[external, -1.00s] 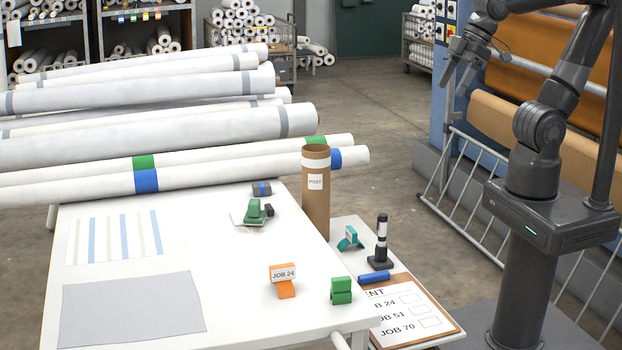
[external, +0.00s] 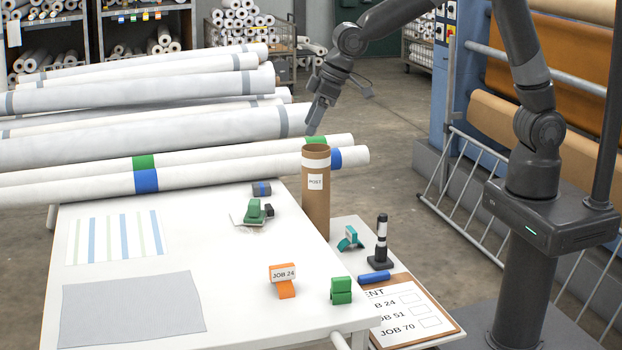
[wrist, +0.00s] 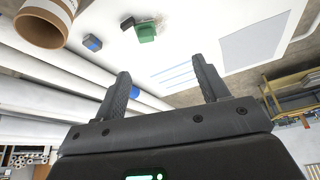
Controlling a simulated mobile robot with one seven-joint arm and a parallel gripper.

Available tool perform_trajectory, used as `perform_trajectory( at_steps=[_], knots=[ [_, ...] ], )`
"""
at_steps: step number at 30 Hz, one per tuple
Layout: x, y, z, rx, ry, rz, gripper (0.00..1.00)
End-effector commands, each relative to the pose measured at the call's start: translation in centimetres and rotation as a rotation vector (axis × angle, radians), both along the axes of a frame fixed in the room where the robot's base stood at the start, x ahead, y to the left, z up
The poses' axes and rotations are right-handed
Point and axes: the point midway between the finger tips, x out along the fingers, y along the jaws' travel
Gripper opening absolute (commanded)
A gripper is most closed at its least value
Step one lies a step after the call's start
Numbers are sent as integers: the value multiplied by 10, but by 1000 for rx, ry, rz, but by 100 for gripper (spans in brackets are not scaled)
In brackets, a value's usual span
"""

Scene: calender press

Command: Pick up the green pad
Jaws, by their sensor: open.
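A green pad-like block (external: 254,210) lies on a small white sheet on the white table, with a small dark piece at its right. It also shows in the wrist view (wrist: 146,32), at the top, ahead of the fingers. A second green piece (external: 341,290), shaped like a stacked clip, stands near the table's front right corner; I cannot tell for certain which one is called the pad. My gripper (external: 341,113) is open and empty, high above the table's far right side, behind the cardboard tube. Its two spread fingers also show in the wrist view (wrist: 161,68).
An upright cardboard tube (external: 316,205) stands at the table's right edge, below my gripper. A grey-blue block (external: 262,189) lies behind the green block. Long white rolls (external: 150,130) lie across the back.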

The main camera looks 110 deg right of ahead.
Motion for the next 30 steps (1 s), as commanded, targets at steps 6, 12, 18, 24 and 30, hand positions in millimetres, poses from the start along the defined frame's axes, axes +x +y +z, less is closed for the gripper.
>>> perform_trajectory(
  at_steps=[6, 12, 18, 24, 30],
  knots=[
    [52, -37, -67, 5, 17, -54, 67],
    [80, -61, -117, 7, 25, -88, 67],
    [90, -71, -139, 8, 26, -101, 67],
    [99, -75, -164, 8, 27, -101, 67],
    [108, -79, -185, 8, 26, -101, 67]
  ],
)
